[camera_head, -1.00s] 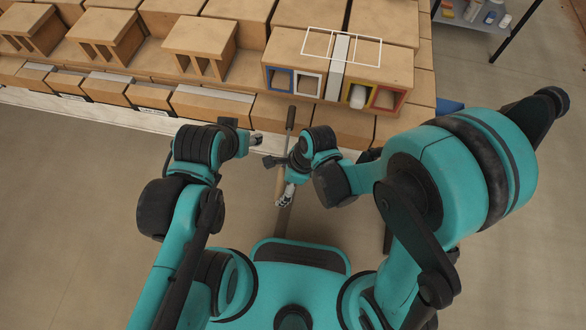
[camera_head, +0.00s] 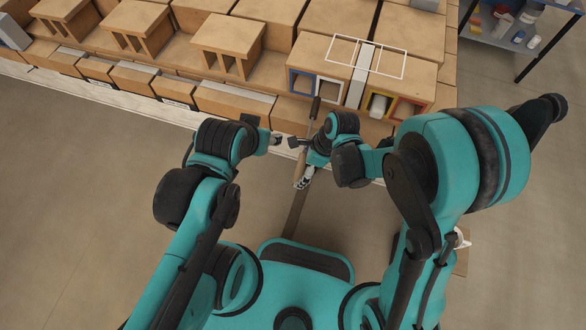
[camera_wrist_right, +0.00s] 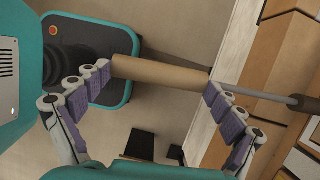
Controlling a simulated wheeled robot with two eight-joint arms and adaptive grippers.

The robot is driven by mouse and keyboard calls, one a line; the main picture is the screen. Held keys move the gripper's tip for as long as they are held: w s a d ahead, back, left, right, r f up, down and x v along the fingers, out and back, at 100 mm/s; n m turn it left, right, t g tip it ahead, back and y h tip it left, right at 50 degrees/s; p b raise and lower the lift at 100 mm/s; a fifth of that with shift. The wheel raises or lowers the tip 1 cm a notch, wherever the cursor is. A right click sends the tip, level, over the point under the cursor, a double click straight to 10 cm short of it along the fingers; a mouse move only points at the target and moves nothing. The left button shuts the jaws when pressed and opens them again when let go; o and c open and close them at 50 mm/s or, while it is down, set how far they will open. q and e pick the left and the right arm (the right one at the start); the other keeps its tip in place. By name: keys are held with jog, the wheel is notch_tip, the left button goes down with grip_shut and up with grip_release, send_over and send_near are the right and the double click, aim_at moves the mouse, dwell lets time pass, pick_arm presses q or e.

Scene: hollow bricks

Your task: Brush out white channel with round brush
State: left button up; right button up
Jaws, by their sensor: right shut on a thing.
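The white channel (camera_head: 331,91) is a white-framed square opening in the front of a tan hollow block (camera_head: 320,52), between a blue-framed and a yellow-framed opening. My right gripper (camera_head: 300,165) is shut on the wooden handle of the round brush (camera_wrist_right: 160,75). The brush's thin rod points toward the blocks, and its dark head (camera_head: 315,104) appears just in front of the white frame's lower left corner. Whether it touches the frame cannot be told. My left gripper (camera_head: 277,139) is empty, left of the brush; its opening is unclear.
The same block has a blue frame (camera_head: 291,80), a yellow frame with a pale rounded thing inside, and a red frame (camera_head: 423,109). More hollow blocks (camera_head: 226,38) stand to the left. A shelf with bottles (camera_head: 515,40) is at the upper right. The floor in front is clear.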

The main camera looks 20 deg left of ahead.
jog(key=o, duration=0.3)
jog(key=c, duration=0.3)
pick_arm(q)
jog(key=shift+s, duration=0.35)
pick_arm(e)
jog(key=shift+s, duration=0.2)
pick_arm(q)
jog(key=shift+w, duration=0.15)
pick_arm(e)
jog(key=shift+w+d+r, duration=0.15)
jog(key=shift+d+r, duration=0.05)
jog(key=shift+d, duration=0.65)
jog(key=shift+w+d+r, duration=0.1)
jog(key=shift+d+r, duration=0.1)
jog(key=shift+d, duration=0.6)
pick_arm(q)
jog(key=shift+f, duration=0.15)
